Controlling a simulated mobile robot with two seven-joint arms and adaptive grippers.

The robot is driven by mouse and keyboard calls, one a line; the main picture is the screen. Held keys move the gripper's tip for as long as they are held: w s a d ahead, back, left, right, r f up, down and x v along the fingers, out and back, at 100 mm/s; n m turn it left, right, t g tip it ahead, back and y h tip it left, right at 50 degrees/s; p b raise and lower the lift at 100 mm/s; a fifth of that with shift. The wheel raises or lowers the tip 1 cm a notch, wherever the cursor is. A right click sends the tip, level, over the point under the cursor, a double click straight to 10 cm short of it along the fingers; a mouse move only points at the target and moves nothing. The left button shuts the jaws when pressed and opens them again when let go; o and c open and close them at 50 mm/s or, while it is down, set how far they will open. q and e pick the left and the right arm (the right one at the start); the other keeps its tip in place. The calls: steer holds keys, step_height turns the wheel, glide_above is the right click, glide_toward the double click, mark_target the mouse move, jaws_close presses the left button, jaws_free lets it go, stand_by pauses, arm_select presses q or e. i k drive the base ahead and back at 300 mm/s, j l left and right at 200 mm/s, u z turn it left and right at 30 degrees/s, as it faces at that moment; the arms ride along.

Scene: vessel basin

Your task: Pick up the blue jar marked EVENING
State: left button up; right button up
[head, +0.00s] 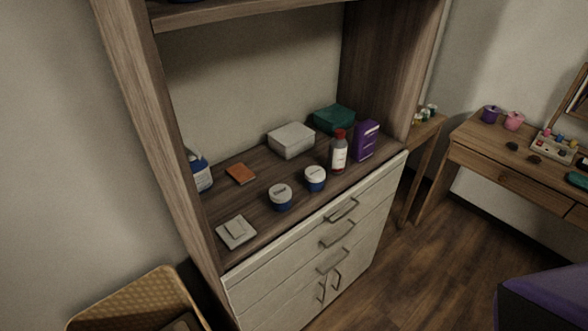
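Two small blue jars with pale lids stand side by side near the front edge of the cabinet shelf (262,216). The left jar (280,203) is slightly nearer to me, and the right jar (315,185) is a little farther back. Both are upright and apart from each other. Dark marks show on the lids, but they are too small to read, so I cannot tell which jar is marked EVENING. Neither of my grippers is in view.
A red-capped bottle (339,153) and purple box (366,141) stand right of the jars. Behind are a white box (291,140), teal item (334,118) and orange item (240,174). A pale square item (236,232) lies left. A wicker basket (140,300) stands below.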

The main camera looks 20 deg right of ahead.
mark_target(315, 175)
steer(key=z, duration=0.65)
steer(key=u, duration=0.25)
steer(key=i+l+u, duration=0.1)
steer(key=l+u, duration=0.7)
steer(key=u, duration=0.2)
steer(key=l+u, duration=0.25)
steer(key=l, duration=0.85)
